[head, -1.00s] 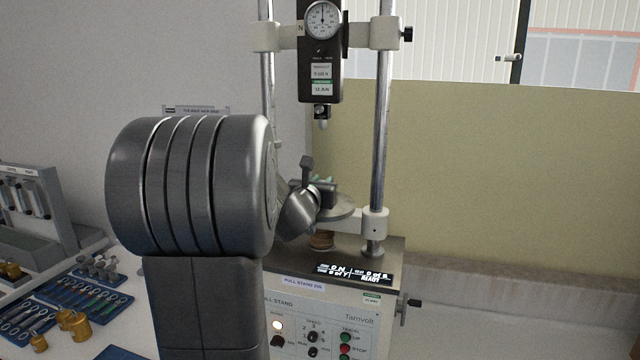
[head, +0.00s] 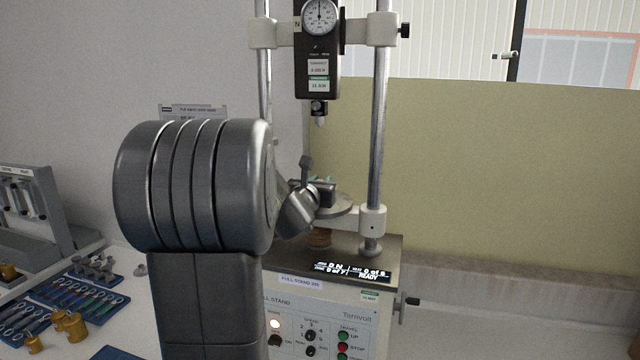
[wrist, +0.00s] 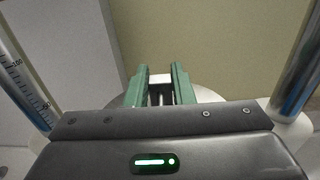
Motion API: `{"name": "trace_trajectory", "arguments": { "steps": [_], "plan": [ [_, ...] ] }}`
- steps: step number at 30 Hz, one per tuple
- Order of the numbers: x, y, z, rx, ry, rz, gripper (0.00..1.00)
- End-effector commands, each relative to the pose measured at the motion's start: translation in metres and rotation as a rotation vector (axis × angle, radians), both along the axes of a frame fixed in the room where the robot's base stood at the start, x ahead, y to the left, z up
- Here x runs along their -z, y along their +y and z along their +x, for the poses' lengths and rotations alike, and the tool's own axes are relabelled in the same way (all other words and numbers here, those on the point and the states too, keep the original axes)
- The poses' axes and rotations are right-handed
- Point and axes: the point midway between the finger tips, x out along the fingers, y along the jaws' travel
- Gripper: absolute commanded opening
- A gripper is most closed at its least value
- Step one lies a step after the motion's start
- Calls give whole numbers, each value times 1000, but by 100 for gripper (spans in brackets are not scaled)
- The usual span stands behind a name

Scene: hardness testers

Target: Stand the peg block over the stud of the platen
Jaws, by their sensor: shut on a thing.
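My gripper (wrist: 160,82) has two green fingers, shut on the peg block (wrist: 160,92), a small pale block that shows between them in the wrist view. The round pale platen (wrist: 208,95) lies beyond and below the fingers. In the head view the platen (head: 342,210) shows partly behind my gripper, which is low over it. My arm hides most of the block there. The stud is hidden in both views, and I cannot tell whether the block touches the platen.
The force gauge (head: 318,60) with its probe tip hangs above the platen. Steel columns (head: 378,130) stand on both sides. The pull stand's control panel (head: 320,325) is below. Blue trays of tools (head: 75,300) and brass weights (head: 70,325) lie at lower left.

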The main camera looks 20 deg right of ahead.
Motion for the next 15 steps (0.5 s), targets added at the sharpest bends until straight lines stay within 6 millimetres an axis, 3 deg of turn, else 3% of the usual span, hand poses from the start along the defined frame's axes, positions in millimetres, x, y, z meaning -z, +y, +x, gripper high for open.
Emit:
{"name": "trace_trajectory", "arguments": {
  "steps": [11, 12, 15],
  "plan": [
    [-1, 0, 0, 0, -1, -1, 0],
    [-1, 0, 0, 0, -1, -1, 27],
    [-1, 0, 0, 0, -1, -1, 47]
  ]
}}
